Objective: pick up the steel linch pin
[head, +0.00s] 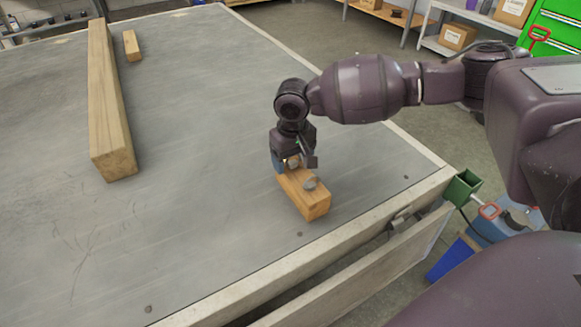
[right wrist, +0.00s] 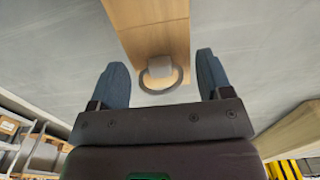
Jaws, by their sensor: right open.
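The steel linch pin shows in the right wrist view as a dark grey ring with a lighter grey lug (right wrist: 160,68), at one end of a wooden block (right wrist: 152,35). In the head view the block (head: 312,204) lies on the grey deck, and a small grey piece (head: 311,183) sits on its top. I cannot tell whether that piece belongs to the pin. My right gripper (head: 294,164) is over the block's far end, jaws open. In the right wrist view its fingers (right wrist: 170,78) stand on either side of the ring, apart from it. My left gripper is not in view.
A long wooden beam (head: 108,100) and a small wood piece (head: 132,46) lie on the deck (head: 200,190) at the left. A pale frame edge (head: 300,262) runs along the near right side. A green bracket (head: 462,188) stands beyond it. The deck around the block is clear.

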